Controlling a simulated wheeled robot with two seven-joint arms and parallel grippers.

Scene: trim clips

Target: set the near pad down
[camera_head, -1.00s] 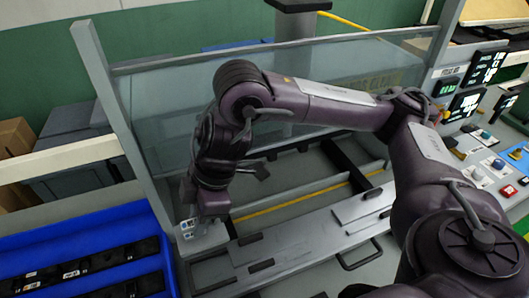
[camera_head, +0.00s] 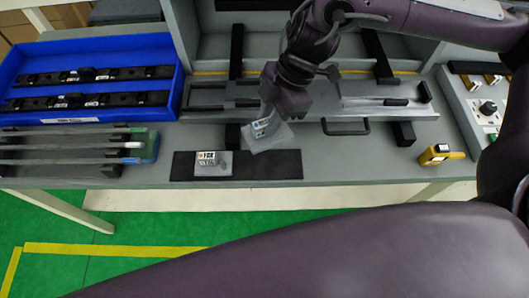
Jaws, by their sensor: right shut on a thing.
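My right gripper (camera_head: 272,115) points down and is shut on a grey pad (camera_head: 275,139) with a small label on top. The held pad is turned at an angle over the back edge of a long black mat (camera_head: 275,169), right of its middle. I cannot tell whether it touches the mat. A second grey pad (camera_head: 213,170), also labelled, lies flat on the left half of the mat. The gripper hides part of the held pad. My left gripper is not in view.
A blue tray (camera_head: 160,55) with black clip strips stands at the back left, with grey strips (camera_head: 60,143) before it. The metal fixture (camera_head: 345,90) is behind the gripper. A yellow device (camera_head: 436,155) lies right. The mat's right end is bare.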

